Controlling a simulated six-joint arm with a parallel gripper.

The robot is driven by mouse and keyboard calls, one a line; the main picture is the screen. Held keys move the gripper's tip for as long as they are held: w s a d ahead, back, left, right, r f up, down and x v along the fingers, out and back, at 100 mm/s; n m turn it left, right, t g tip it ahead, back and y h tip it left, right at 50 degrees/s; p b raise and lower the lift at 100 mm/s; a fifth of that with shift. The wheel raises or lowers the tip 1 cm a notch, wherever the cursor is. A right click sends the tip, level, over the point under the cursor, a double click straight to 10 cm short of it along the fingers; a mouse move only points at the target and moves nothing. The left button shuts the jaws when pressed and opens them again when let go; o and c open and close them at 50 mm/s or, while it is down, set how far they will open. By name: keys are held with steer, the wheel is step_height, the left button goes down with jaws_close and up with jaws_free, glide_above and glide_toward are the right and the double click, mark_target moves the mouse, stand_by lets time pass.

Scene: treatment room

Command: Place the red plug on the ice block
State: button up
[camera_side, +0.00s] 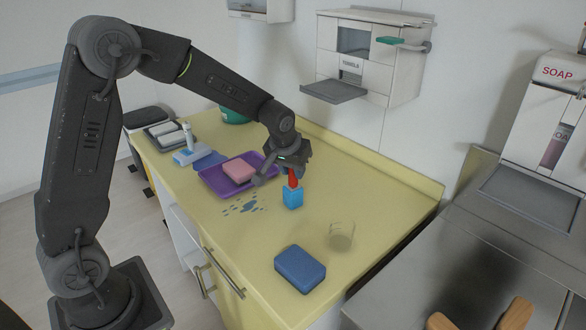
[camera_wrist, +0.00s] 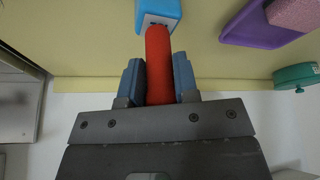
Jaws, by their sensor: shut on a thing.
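My gripper (camera_side: 291,168) is shut on the red plug (camera_side: 293,179), which points down from it over the counter. In the wrist view the plug (camera_wrist: 159,62) lies between the two blue-grey fingers (camera_wrist: 158,75). A light blue block (camera_side: 292,198), which looks like the ice block, stands upright on the counter right below the plug. In the wrist view the block (camera_wrist: 160,8) shows at the top edge, with a pale face and a dark mark by the plug's end. The plug's lower end meets or overlaps the block's top; I cannot tell whether they touch.
A clear glass (camera_side: 341,236) and a dark blue block (camera_side: 300,268) are nearer the front. A purple tray (camera_side: 212,181) with a pink block (camera_side: 239,170) is to the left, near blue splashes (camera_side: 243,206). A dispenser (camera_side: 367,55) hangs behind. The counter's right side is clear.

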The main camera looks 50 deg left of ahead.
steer(key=shift+f, duration=0.3)
steer(key=o, duration=0.9)
steer(key=v, duration=1.2)
steer(key=shift+s+d+r+m+t+h, duration=0.3)
steer(key=shift+s+d+m, duration=0.6)
steer(key=shift+s, duration=2.95)
steer(key=shift+s+d+r+m+t+h, duration=0.3)
steer(key=shift+s+d+m, duration=0.6)
steer(key=shift+s, duration=2.95)
steer(key=shift+s+d+r+m+t+h, duration=0.4)
steer(key=shift+s+d, duration=0.9)
steer(key=shift+s, duration=2.55)
steer(key=shift+f, duration=0.1)
